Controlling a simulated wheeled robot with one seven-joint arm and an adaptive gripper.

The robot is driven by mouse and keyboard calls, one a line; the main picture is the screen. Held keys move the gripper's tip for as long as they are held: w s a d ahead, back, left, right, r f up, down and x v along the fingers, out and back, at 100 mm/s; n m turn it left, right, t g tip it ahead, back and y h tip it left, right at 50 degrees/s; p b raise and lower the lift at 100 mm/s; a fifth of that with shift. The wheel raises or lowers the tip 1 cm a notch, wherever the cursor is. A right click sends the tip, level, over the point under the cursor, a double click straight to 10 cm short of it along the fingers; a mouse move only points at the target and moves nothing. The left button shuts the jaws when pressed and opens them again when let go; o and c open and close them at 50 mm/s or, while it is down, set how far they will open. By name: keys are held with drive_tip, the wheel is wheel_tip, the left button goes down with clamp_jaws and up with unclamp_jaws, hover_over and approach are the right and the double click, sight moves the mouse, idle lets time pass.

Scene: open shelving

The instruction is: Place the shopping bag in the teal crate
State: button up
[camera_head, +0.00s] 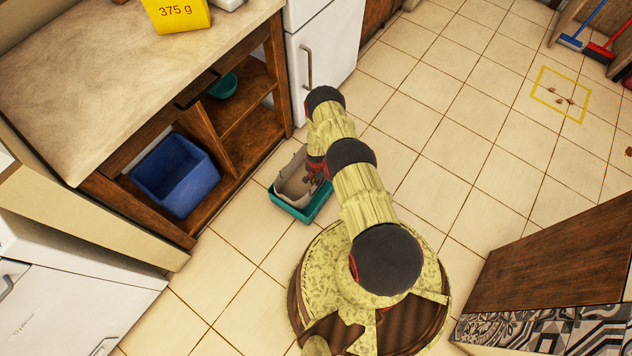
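The teal crate (294,209) stands on the tiled floor in front of the wooden shelving. The shopping bag (291,184), greyish beige, is at the crate's opening, its lower part seeming to be inside the walls. I cannot tell whether it rests on the crate's bottom. My gripper (314,178) reaches down at the bag's upper right side, close to or touching it. My arm covers part of the gripper and the crate's right side, so I cannot tell whether the fingers are closed on the bag.
A blue bin (176,176) sits in the lower shelf, and a teal bowl (222,86) lies on the shelf to its right. A yellow box (176,14) stands on the countertop (90,85). A white fridge (322,45) is behind the crate. Open floor lies to the right.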

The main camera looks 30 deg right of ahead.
drive_tip(key=shift+o, duration=1.2)
drive_tip(key=shift+o, duration=1.3)
drive_tip(key=shift+r, duration=0.1)
